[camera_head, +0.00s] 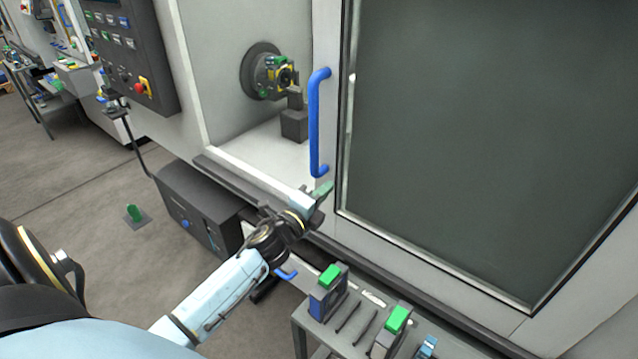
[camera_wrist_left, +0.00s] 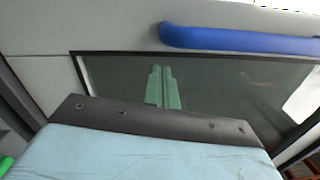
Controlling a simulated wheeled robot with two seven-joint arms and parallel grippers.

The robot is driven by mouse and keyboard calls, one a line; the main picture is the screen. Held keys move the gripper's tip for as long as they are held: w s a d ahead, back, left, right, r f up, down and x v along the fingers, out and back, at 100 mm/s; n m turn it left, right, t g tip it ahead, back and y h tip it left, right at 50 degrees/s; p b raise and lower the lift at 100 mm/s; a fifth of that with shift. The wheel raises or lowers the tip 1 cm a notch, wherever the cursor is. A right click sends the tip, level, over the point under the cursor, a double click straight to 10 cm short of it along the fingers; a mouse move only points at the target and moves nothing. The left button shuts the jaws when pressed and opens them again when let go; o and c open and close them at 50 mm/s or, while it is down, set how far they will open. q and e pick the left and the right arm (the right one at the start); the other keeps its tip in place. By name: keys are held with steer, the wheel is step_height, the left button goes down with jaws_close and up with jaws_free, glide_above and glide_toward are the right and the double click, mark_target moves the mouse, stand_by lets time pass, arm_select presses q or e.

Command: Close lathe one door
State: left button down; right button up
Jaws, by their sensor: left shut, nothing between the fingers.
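The lathe door (camera_head: 331,120) is a pale sliding panel with a large dark window (camera_head: 480,140). It stands partly open, with the lathe's inside showing to its left. A blue vertical handle (camera_head: 317,122) is near the door's left edge. My left gripper (camera_head: 322,190) is shut and empty, with green fingertips just below the handle's lower end, seemingly close to the door; contact cannot be told. In the left wrist view the green fingers (camera_wrist_left: 162,88) are together in front of the window, and the blue handle (camera_wrist_left: 240,38) lies across the top. My right gripper is not in view.
The chuck (camera_head: 266,72) and a dark block (camera_head: 294,124) show inside the opening. A control panel (camera_head: 125,45) is at the upper left. A table (camera_head: 310,325) with green-topped blocks and tools stands below the door. Open floor lies at the left.

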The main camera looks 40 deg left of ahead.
arm_select(q)
steer(key=shift+w+a+r, duration=0.15)
steer(key=shift+a+r, duration=0.05)
steer(key=shift+a, duration=0.7)
steer(key=shift+a, duration=0.15)
